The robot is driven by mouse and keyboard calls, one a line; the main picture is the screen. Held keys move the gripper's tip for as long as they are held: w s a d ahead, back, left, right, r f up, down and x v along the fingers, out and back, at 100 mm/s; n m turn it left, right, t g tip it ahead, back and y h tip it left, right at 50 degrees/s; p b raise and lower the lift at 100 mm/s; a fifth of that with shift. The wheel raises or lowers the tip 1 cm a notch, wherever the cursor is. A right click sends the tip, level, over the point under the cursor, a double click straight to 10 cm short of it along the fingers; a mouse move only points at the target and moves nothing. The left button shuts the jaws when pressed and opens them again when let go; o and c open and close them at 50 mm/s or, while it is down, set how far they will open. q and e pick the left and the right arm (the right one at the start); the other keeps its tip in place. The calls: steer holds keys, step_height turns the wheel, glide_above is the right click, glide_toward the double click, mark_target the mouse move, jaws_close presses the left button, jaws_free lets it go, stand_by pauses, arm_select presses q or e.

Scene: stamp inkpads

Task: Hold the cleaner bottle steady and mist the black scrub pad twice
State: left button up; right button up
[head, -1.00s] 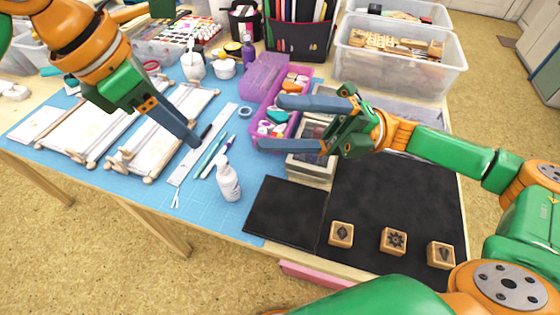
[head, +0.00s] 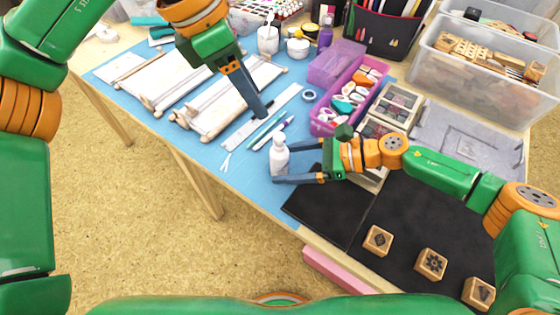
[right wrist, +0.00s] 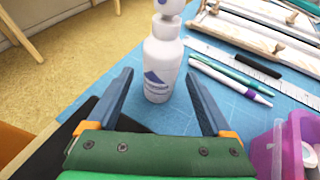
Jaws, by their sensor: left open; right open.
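The white cleaner bottle (head: 279,158) stands upright on the blue mat, and it also shows in the right wrist view (right wrist: 162,65). My right gripper (head: 290,161) is open beside it, low over the mat, with the bottle between its fingertips (right wrist: 158,75); gaps show on both sides of the bottle in the wrist view. My left gripper (head: 259,108) is open and empty, pointing down above the mat behind the bottle; its fingers overlap in the head view. A flat black pad (head: 322,212) lies at the table's front edge, right of the bottle.
Pens (head: 268,132) and a ruler lie behind the bottle. A purple box (head: 350,95) and drawer boxes stand behind my right gripper. Wooden stamps (head: 430,263) sit on the larger black mat (head: 415,215).

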steer(key=shift+x, duration=1.1)
jaws_close()
stand_by(0.4)
